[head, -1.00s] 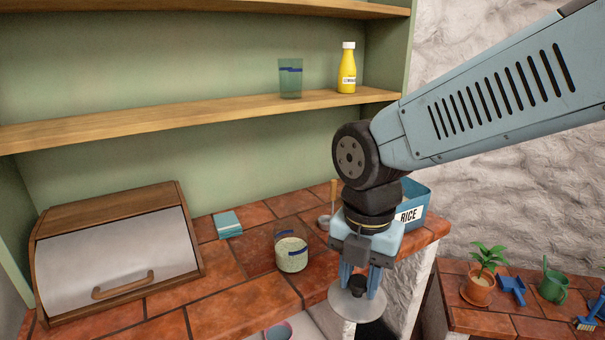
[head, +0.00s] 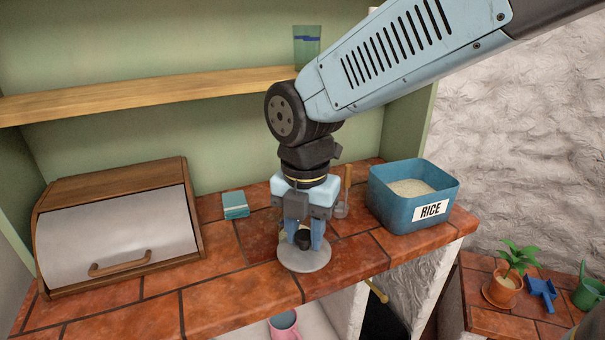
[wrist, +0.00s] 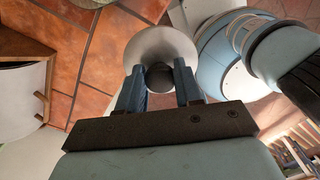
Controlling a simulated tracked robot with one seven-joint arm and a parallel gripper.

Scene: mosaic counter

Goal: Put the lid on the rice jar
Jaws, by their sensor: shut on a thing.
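The lid (head: 304,260) is a round grey disc with a black knob. My gripper (head: 303,238) points down and is shut on the knob, holding the lid level above the front part of the counter. In the wrist view the lid (wrist: 152,42) shows beyond the fingers, with its dark knob between them. The rice jar, a clear glass with pale rice and a blue band in the earlier view, is now almost wholly hidden behind my gripper in the head view. In the wrist view a greenish round piece (wrist: 92,3), likely the jar, shows at the top edge, apart from the lid.
A blue bin labelled RICE (head: 397,212) stands right on the tiled counter, with a scoop (head: 341,209) beside it.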

